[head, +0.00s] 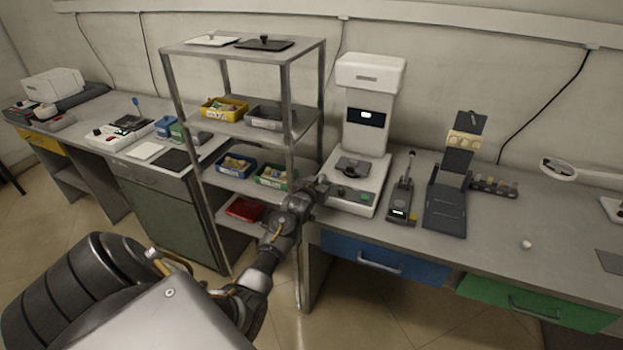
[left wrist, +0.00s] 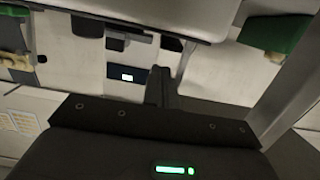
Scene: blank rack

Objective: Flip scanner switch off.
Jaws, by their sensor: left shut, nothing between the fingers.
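The scanner appears to be the tall white machine (head: 371,78) on the bench right of the rack, with a lit screen (head: 367,115) and a dark stage on its base. Its base front (head: 352,198) carries small dark and green controls; I cannot tell which is the switch or how it is set. My left gripper (head: 322,184) is at the left front of this base, and I cannot tell whether it touches it. In the left wrist view its closed fingers (left wrist: 163,86) hold nothing, and a small lit screen (left wrist: 127,77) shows beyond. My right gripper is not in view.
A metal shelf rack (head: 288,90) with bins stands close left of the left forearm. A small handheld device (head: 402,200) and a dark stand (head: 447,200) stand right of the scanner.

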